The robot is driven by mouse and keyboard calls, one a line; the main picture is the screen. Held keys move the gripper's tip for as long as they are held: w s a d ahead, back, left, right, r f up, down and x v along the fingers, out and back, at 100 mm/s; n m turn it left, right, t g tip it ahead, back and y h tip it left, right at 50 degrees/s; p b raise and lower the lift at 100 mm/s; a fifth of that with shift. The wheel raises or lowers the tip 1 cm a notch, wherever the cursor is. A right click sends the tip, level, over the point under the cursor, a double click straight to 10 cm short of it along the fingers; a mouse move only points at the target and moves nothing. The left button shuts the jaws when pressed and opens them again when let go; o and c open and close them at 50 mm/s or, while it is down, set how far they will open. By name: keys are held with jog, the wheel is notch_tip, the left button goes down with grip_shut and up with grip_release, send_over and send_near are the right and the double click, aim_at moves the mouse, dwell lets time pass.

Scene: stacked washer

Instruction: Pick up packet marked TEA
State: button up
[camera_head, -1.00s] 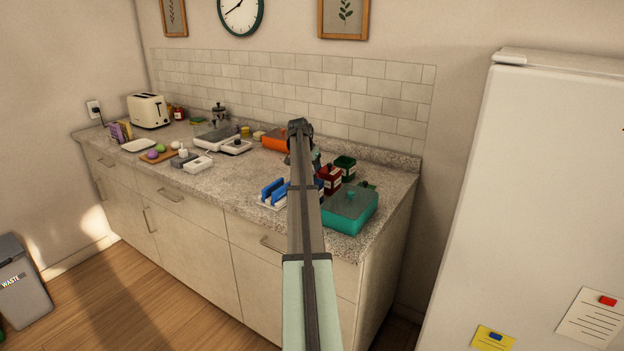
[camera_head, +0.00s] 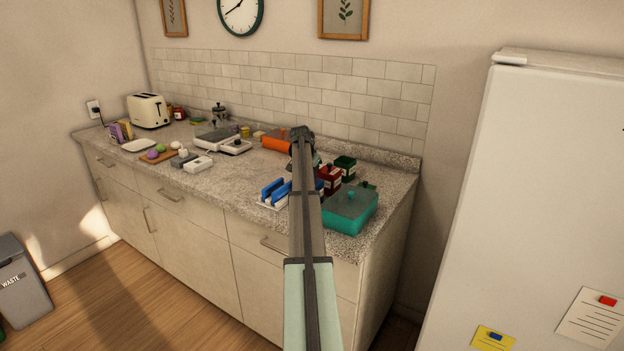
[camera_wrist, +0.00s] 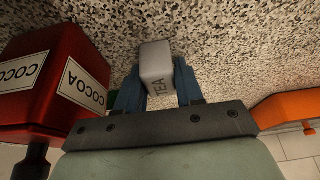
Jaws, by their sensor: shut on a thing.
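In the head view my arm covers the gripper and the packet on the right part of the counter.
A red COCOA canister (camera_wrist: 50,85) stands close beside the gripper in the wrist view. An orange object (camera_wrist: 287,108) is on the other side. In the head view, a dark green canister (camera_head: 345,167), a teal box (camera_head: 350,212) and a blue rack (camera_head: 274,192) stand around my arm.

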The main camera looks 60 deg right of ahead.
jog(key=shift+c, duration=0.7)
jog(key=shift+r, duration=0.1)
